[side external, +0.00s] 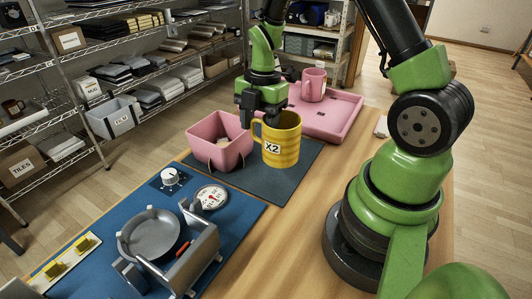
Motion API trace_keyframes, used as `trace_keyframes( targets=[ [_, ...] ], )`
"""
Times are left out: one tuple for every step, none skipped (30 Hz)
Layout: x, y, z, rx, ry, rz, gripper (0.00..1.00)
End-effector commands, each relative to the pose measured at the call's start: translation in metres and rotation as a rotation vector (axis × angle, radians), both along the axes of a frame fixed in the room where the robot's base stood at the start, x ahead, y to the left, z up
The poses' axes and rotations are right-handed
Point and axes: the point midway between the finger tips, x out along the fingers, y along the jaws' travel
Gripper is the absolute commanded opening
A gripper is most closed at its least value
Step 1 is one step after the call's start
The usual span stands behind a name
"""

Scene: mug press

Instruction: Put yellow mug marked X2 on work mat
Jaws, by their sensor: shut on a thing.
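The yellow mug (283,145) has paler stripes and a white label reading X2. It is upright at the right part of the dark grey work mat (238,181), and I cannot tell whether its base touches the mat. Its handle points left. My gripper (258,116) comes down from above at the mug's left rim and handle side. It is shut on the mug; the fingertips are partly hidden by the mug and each other.
A pink bin (218,146) stands close left of the mug. Behind is a pink tray (335,118) holding a pink mug (314,84). A blue mat (108,222) at the front left carries a press with a round pan (154,236), a dial gauge (212,197) and a knob (170,176).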

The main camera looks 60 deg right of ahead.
Motion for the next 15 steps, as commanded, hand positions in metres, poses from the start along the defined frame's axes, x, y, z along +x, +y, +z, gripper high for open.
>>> trace_keyframes(
  targets=[
    [-0.001,0.000,-0.008,0.002,0.005,-0.001,0.03],
    [-0.001,0.000,-0.011,0.000,0.003,-0.002,0.03],
    [0.000,0.000,-0.014,0.001,0.002,-0.002,0.03],
    [0.000,0.000,-0.017,0.001,0.001,-0.002,0.03],
    [0.000,0.000,-0.020,0.001,0.002,-0.002,0.03],
    [-0.001,0.000,-0.026,0.001,0.003,-0.003,0.03],
    [-0.001,0.000,-0.030,0.001,0.004,-0.003,0.03],
    [-0.001,0.000,-0.036,0.000,0.004,-0.003,0.03],
    [-0.001,0.000,-0.042,0.001,0.003,-0.004,0.03],
    [-0.001,0.000,-0.046,0.001,0.004,-0.003,0.03],
    [-0.001,0.000,-0.050,0.001,0.002,-0.004,0.03],
    [-0.001,0.000,-0.054,0.000,0.003,-0.005,0.03],
    [0.000,0.000,-0.056,0.000,0.002,-0.005,0.03],
    [0.000,0.000,-0.057,-0.001,0.000,-0.004,0.03],
    [0.000,-0.001,-0.058,-0.002,-0.001,-0.004,0.03]
  ],
)
